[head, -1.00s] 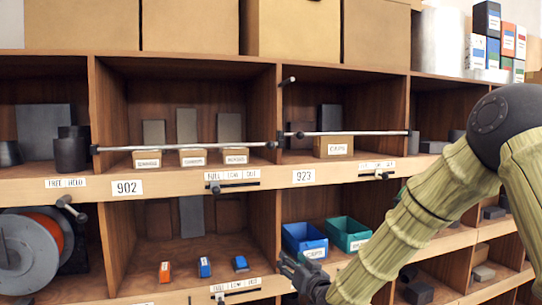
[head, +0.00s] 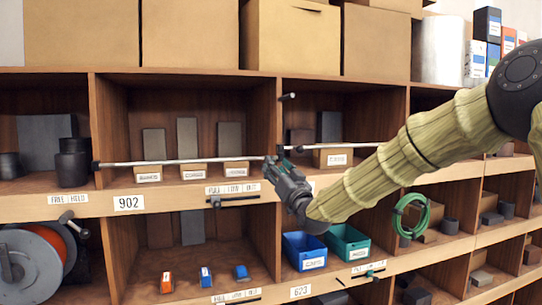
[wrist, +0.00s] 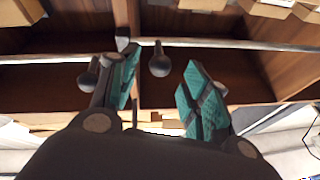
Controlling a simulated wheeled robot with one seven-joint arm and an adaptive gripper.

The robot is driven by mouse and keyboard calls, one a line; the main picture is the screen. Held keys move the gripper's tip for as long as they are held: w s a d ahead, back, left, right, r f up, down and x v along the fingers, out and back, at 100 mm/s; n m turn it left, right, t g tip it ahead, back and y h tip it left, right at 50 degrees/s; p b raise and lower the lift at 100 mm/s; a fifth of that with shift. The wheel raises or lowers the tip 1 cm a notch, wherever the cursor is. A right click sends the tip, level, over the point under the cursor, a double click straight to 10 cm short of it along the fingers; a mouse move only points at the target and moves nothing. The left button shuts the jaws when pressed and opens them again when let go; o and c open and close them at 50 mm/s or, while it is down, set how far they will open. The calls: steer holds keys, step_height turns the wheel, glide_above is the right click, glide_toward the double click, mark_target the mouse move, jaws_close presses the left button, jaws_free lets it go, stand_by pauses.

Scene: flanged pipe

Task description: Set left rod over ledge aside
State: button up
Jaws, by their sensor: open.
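The left rod (head: 180,161) is a thin grey bar with a dark knob at its left end, lying across the front of the compartment labelled 902. My gripper (head: 276,162) is open at this rod's right end, by the divider, and hides that end in the head view. In the wrist view, which seems turned round, the left rod (wrist: 240,44) runs off to the right. Its end knob shows between the spread teal-padded fingers of my gripper (wrist: 160,60); contact is not clear. The right rod (head: 370,147) crosses the neighbouring compartment; it shows on the left in the wrist view (wrist: 50,58).
Three small labelled boxes (head: 194,171) stand behind the left rod. A wooden divider (head: 277,125) rises beside my gripper. A peg (head: 288,97) sticks out above. A handle (head: 232,199) is on the ledge front below. Blue (head: 304,251) and teal (head: 347,243) bins sit lower.

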steer(key=shift+p+x, duration=0.85)
steer(key=shift+x, duration=1.45)
steer(key=shift+c, duration=0.3)
jaws_close()
